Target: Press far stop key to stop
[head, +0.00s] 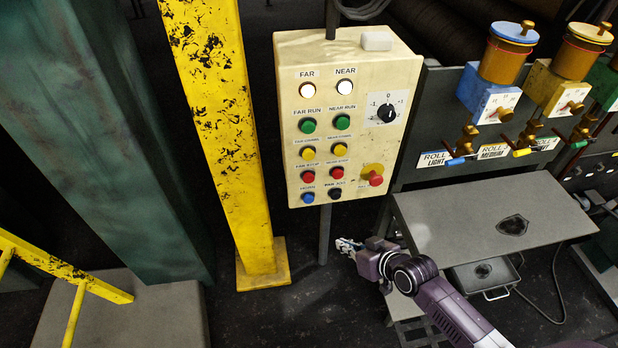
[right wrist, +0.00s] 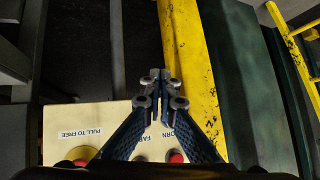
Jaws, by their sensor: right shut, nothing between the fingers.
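The far stop key (head: 308,177) is the lower-left red button on the cream control box, under a label reading FAR STOP. The near stop key (head: 337,172) is a similar red button just right of it. My right gripper (head: 347,246) is shut and empty, below the box and apart from it, low and to the right of the far stop key. In the right wrist view the shut fingertips (right wrist: 161,78) reach past the box's edge; a red button (right wrist: 175,156) shows partly behind the fingers, and I cannot tell which one it is. My left gripper is not in view.
The control box (head: 290,150) also has green, yellow, blue and black buttons, a dial (head: 387,113) and a red knob on yellow (head: 373,174). A yellow post (head: 225,110) stands close on its left. A grey table (head: 470,220) lies to the right.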

